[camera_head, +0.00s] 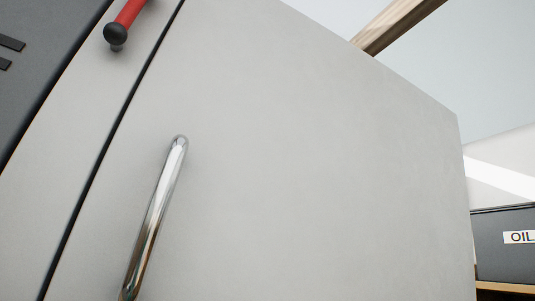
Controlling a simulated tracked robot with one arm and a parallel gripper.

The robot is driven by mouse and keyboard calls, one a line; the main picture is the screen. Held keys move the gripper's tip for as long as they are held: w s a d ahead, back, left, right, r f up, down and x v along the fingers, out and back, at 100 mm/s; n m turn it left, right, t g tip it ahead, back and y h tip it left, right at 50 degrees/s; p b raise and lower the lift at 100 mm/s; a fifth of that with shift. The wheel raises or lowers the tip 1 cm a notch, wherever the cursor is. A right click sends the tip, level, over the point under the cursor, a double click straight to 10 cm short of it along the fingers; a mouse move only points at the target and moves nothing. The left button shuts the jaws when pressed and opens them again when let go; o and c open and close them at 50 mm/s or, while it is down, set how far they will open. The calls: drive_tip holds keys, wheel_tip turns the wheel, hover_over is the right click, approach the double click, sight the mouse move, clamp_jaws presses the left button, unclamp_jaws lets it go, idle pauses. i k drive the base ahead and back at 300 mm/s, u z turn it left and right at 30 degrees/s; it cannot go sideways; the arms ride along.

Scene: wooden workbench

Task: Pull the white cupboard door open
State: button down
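The white cupboard door (300,160) fills most of the view and looks tilted, with its top edge sloping down to the right. A shiny chrome bar handle (157,220) stands near its left edge, running from upper right to lower left. The handle's lower end reaches the bottom of the picture. A dark narrow gap (110,145) runs along the door's left edge, beside another white panel (75,150). The door looks shut. My gripper is not in view, and nothing is seen touching the handle.
A red bar with a black round end (116,35) is at the top left, by a dark grey panel (45,50) with slots. A wooden beam (395,25) is behind the door at the top. A dark box labelled OIL (500,250) sits on a wooden shelf at the right.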

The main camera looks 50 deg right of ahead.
sight(260, 153)
drive_tip(key=u, duration=0.15)
drive_tip(key=k, duration=1.3)
drive_tip(key=z, duration=0.75)
drive_tip(key=i, duration=1)
drive_tip(key=u, duration=0.05)
